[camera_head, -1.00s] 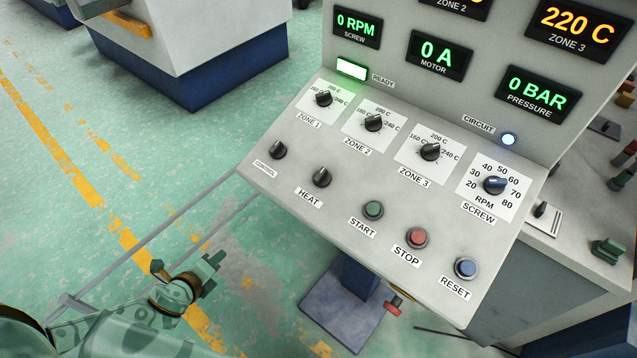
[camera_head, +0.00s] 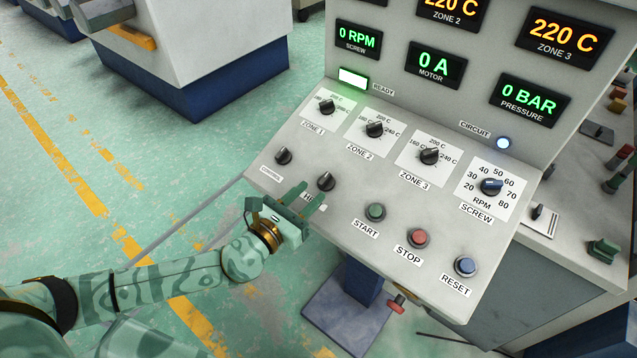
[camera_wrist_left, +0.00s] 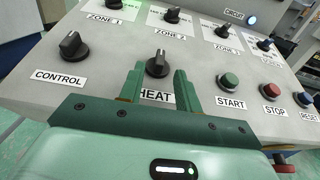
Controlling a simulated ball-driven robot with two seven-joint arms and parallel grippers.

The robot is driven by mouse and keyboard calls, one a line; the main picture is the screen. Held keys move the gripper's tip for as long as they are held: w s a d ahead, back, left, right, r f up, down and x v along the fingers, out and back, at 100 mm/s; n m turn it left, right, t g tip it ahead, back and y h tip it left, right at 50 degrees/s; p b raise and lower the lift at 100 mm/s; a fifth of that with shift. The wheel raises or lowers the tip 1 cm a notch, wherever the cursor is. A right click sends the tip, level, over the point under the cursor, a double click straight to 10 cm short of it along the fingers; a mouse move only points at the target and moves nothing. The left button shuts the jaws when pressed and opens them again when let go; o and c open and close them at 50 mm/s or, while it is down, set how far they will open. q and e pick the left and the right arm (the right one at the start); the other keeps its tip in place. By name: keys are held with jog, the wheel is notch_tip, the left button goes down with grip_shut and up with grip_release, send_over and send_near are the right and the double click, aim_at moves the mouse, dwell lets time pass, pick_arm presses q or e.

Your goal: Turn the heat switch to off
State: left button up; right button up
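The heat switch (camera_head: 326,181) is a black knob on the sloped grey control panel (camera_head: 300,235), above its HEAT label, which my gripper partly covers in the head view. In the left wrist view the heat switch (camera_wrist_left: 158,64) shows between and just beyond the two fingers. My left gripper (camera_head: 311,191) is open, with its fingertips close to the knob and nothing between them. The wrist view shows the left gripper (camera_wrist_left: 158,75) with its fingers apart on either side of the HEAT label (camera_wrist_left: 156,97). I cannot tell whether a finger touches the knob. My right gripper is not in view.
The control knob (camera_head: 283,156) is left of the heat switch. The start button (camera_head: 375,211), stop button (camera_head: 418,238) and reset button (camera_head: 466,265) are to the right. Zone knobs sit above. A lit green ready lamp (camera_head: 352,78) is at upper left. Open floor lies left.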

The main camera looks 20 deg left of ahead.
aim_at(320, 184)
pick_arm(q)
jog(key=x, duration=0.4)
jog(key=shift+w, duration=0.1)
grip_shut()
